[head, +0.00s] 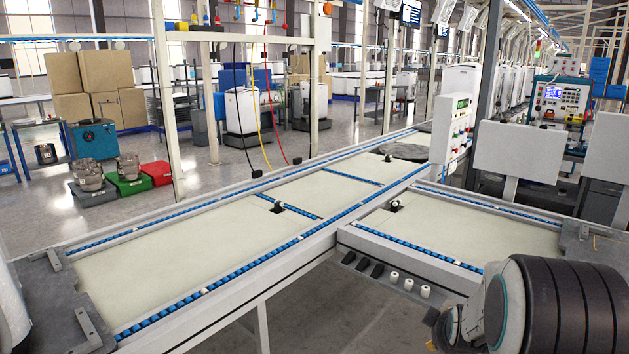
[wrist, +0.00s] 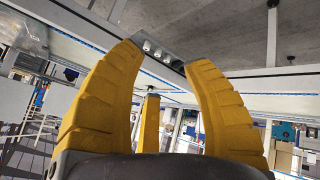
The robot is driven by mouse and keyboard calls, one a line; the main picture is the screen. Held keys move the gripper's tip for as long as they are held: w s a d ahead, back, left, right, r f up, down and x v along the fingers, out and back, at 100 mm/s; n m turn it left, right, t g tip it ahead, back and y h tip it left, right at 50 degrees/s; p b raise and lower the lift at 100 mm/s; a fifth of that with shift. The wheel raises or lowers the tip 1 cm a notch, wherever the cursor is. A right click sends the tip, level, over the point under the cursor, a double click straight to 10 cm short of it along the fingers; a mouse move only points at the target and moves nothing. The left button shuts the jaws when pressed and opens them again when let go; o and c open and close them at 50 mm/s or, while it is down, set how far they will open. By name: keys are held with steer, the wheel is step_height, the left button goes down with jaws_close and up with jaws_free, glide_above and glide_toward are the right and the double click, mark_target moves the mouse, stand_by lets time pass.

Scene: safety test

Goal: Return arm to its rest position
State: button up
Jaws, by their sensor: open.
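My gripper (wrist: 166,54) shows in the wrist view with its yellow ribbed fingers spread wide apart. It is open, and nothing is between the fingers. A shorter yellow finger shows between the two large ones. The wrist picture looks upside down, with the grey floor at the top and the conveyor frame behind the fingers. In the head view my arm (head: 560,305) fills the lower right corner, in front of the conveyor's side branch. A small yellow part shows at its left end, but the fingers cannot be made out there.
A long conveyor (head: 190,245) with blue roller edges crosses the view, and a side branch (head: 465,228) joins it on the right. A white control box (head: 451,128) stands beside it. Cardboard boxes (head: 95,85) and a red crate (head: 158,172) are beyond. Open floor lies behind the conveyor.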

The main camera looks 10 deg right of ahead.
steer(key=s+a+r+g+y+p, duration=0.1)
steer(key=s+a+r+p, duration=0.25)
steer(key=a+r, duration=0.4)
steer(key=s+a+r+y+p, duration=0.25)
steer(key=s+a+r, duration=0.25)
steer(key=a+r, duration=0.25)
steer(key=s+a+r+m+g+p, duration=0.1)
steer(key=s+a+r+p, duration=0.4)
steer(key=s, duration=0.8)
steer(key=shift+a+g+y+p, duration=0.35)
steer(key=shift+a+g+p, duration=0.25)
steer(key=shift+a+g, duration=0.45)
